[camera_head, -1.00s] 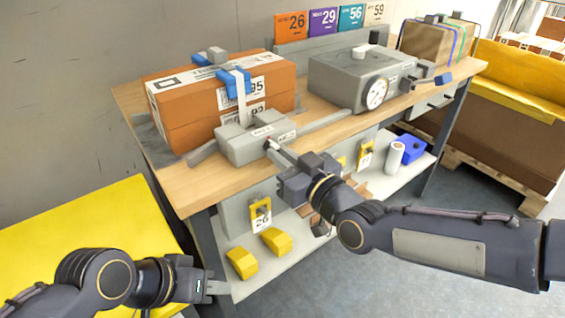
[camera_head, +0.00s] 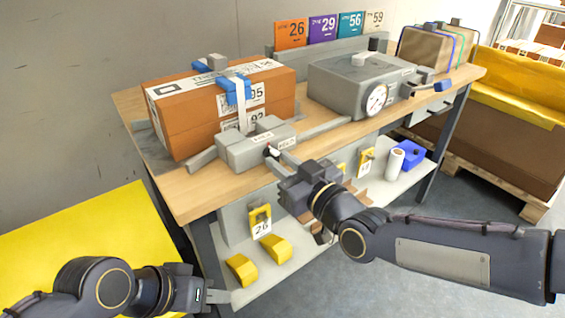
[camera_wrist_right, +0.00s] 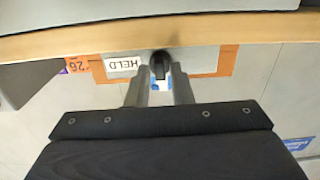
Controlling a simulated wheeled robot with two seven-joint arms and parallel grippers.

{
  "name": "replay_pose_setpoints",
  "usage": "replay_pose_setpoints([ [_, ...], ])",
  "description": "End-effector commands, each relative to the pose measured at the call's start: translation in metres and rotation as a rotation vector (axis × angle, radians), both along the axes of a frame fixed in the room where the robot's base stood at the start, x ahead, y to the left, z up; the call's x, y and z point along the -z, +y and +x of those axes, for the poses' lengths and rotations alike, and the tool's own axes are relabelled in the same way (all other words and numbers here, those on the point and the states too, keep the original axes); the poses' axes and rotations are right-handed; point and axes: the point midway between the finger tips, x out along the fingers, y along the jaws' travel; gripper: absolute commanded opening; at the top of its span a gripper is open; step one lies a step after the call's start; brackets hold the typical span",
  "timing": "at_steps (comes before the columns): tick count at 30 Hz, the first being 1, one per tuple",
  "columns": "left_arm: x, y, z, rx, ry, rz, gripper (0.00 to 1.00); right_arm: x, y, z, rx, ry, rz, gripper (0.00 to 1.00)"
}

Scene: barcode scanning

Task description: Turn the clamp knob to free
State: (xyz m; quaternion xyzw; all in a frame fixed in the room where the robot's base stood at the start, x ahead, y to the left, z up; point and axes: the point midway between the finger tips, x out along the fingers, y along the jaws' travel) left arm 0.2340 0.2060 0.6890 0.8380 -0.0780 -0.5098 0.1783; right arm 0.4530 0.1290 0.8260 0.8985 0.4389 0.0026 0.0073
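The clamp knob (camera_head: 271,152), small and dark with a pale mark, is on the front of a grey clamp block (camera_head: 235,153). The block carries two labels on top and stands before an orange-brown box (camera_head: 180,130). My right gripper (camera_head: 280,160) reaches up to the knob from the right. In the right wrist view the black knob (camera_wrist_right: 160,65) sits between the tips of my right gripper (camera_wrist_right: 161,78), with slim gaps beside it. An upside-down HELD label (camera_wrist_right: 123,64) is left of it. My left gripper (camera_head: 218,297) is low at left, away from the clamp; its finger gap is unclear.
A grey device with a round dial (camera_head: 376,100) stands right of the box on the wooden bench (camera_head: 186,194). Yellow pieces (camera_head: 275,249) and a blue container (camera_head: 411,152) are on the lower shelf. A yellow surface (camera_head: 75,245) is at left.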

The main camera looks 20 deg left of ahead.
Motion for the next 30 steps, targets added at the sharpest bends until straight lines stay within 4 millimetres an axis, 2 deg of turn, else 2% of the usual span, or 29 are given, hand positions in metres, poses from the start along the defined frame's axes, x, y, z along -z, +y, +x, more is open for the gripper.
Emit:
replay_pose_setpoints([
  [13,-0.011,0.000,0.000,0.000,0.000,0.000,0.36,-0.001,-0.053,-0.041,0.002,0.000,-0.003,0.20],
  [18,-0.012,0.000,0.000,0.000,0.000,0.000,0.36,0.001,-0.060,-0.046,0.000,0.000,-0.002,0.20],
  [30,-0.012,0.000,0.000,0.000,0.000,0.000,0.36,0.001,-0.060,-0.046,0.001,0.002,-0.002,0.20],
])
